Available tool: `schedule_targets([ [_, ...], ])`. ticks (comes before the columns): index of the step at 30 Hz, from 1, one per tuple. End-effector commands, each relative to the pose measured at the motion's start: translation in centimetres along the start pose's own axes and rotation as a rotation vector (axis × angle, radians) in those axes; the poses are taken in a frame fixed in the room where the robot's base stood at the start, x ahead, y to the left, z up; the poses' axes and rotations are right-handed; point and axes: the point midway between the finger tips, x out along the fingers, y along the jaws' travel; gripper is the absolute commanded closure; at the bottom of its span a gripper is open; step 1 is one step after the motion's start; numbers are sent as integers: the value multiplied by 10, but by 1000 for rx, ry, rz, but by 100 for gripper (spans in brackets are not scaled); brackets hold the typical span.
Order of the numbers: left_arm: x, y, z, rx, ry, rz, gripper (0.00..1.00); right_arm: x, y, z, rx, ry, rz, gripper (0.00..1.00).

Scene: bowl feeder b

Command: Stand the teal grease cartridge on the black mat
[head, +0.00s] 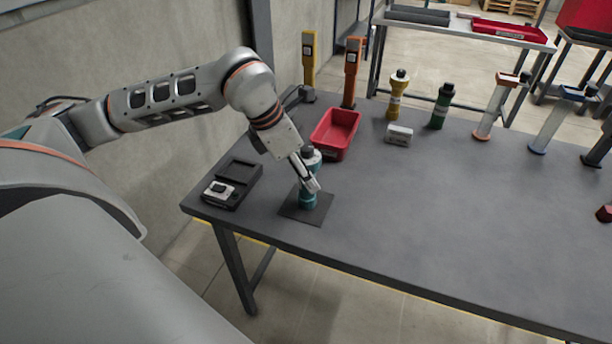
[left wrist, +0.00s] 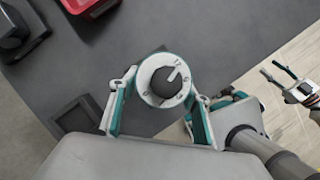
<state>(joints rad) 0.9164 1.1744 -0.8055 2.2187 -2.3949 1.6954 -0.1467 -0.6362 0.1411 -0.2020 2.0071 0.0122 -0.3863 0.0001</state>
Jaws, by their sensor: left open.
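The teal grease cartridge (head: 307,201) stands upright on the black mat (head: 322,214) near the table's front left corner. Its white collar and dark cap (left wrist: 166,82) show from above in the left wrist view. My left gripper (head: 312,187) is open, with its fingers on either side of the cartridge; I cannot tell whether they touch it. The fingers hide part of the cartridge's body in the head view. My right gripper (left wrist: 285,80) shows at the right edge of the left wrist view, open and empty, away from the cartridge.
A black case (head: 236,172) with a small device lies left of the mat. A red bin (head: 335,133) stands behind it. A yellow bottle (head: 397,95), a green bottle (head: 441,106) and a white box (head: 399,134) are farther back. The table's middle is clear.

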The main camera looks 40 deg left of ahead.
Motion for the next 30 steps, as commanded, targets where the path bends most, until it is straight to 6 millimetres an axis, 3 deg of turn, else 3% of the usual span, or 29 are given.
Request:
schedule_targets([
  [6, -49, 1, 1, 2, -4, 5, 53, -3, -1, -3, 5, 0, -4, 60],
  [13, -86, 0, 1, 1, -3, 3, 53, -4, -4, -2, 9, -4, -8, 60],
  [19, -99, 0, 0, 2, -2, 1, 53, -4, -4, 0, 11, -7, -9, 60],
  [30, -99, 0, 0, 1, -1, 0, 53, -4, -4, -3, 12, -2, -8, 60],
])
